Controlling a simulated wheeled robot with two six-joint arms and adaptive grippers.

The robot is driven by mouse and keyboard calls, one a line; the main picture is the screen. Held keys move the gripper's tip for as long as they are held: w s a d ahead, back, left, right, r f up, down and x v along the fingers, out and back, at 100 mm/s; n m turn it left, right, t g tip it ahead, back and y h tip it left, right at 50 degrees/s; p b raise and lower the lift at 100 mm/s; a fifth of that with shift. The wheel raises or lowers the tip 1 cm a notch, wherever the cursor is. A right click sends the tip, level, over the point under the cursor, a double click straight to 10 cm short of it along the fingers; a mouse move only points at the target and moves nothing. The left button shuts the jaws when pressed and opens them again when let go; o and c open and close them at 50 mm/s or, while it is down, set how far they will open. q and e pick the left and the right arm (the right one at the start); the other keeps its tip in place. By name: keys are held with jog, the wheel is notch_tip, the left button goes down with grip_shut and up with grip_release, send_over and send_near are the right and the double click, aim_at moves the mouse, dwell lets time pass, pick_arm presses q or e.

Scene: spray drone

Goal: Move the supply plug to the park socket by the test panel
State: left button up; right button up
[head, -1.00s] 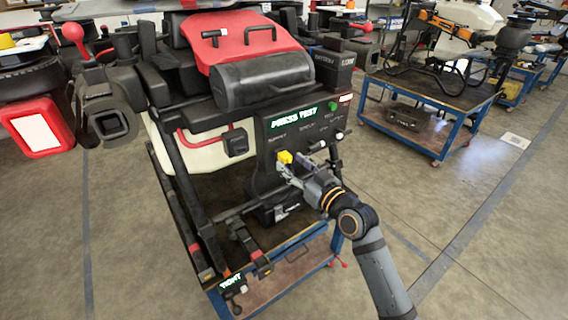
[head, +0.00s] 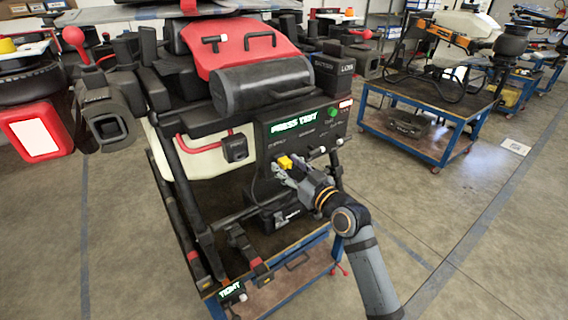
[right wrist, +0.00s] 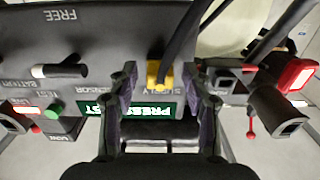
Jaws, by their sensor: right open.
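The yellow supply plug (head: 285,162) sits at the SUPPLY label on the black test panel (head: 315,124). In the right wrist view the plug (right wrist: 157,74) has a dark cable running from it. My right gripper (head: 280,171) is at the panel's lower left. In the wrist view its fingers (right wrist: 158,80) are open on both sides of the plug, with visible gaps. A small black block (head: 236,147) hangs left of the panel by a red hose; I cannot read its label, so I cannot confirm it is the park socket. My left gripper is not in view.
A green button (head: 333,113) and a white-tipped lever (right wrist: 58,71) are on the panel. The dark frame and blue cart (head: 290,265) are below. A second blue cart (head: 430,140) stands at right, with open floor between.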

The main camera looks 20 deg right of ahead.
aim_at(288, 166)
dwell(0.6)
grip_shut()
jog(key=shift+s, duration=0.15)
jog(key=shift+p+v, duration=0.4)
jog(key=shift+v, duration=1)
jog(key=shift+p+v, duration=0.7)
jog(key=shift+v, duration=0.75)
